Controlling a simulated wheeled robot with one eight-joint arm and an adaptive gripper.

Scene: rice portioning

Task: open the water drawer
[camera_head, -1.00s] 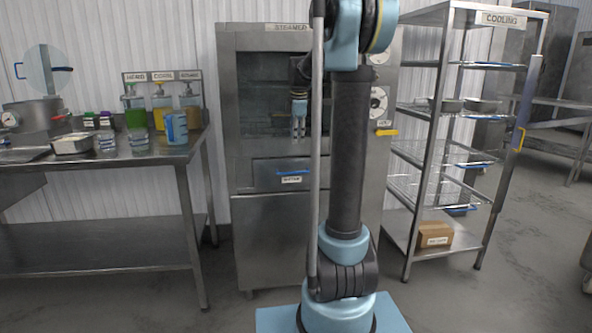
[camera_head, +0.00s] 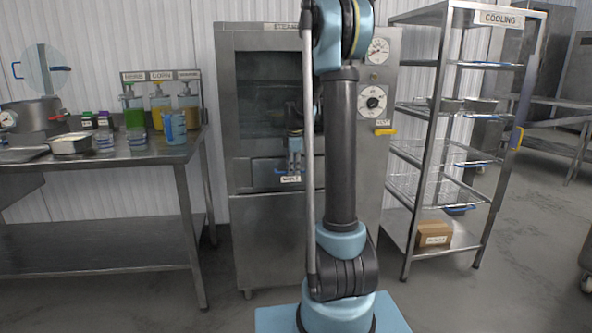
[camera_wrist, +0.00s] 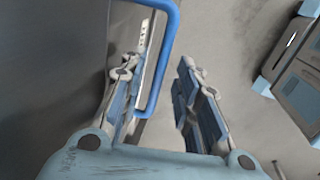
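The drawer (camera_head: 262,176) is a grey metal front low on the steamer, below its glass window, and it looks shut. A white label (camera_head: 290,179) sits under its blue handle (camera_head: 281,171), which my gripper partly hides in the head view. My gripper (camera_head: 295,168) is down in front of the drawer at the handle. In the wrist view, the blue handle (camera_wrist: 165,62) rises between the two open fingers of my gripper (camera_wrist: 160,95). The left finger looks to be on the panel side of the bar, the right finger outside it with a gap.
The steamer (camera_head: 262,240) stands against the wall, with dials and a yellow handle (camera_head: 386,132) at its right. A steel table (camera_head: 100,158) with bottles and a pot is at left. A cooling rack (camera_head: 430,165) is at right. The floor between is clear.

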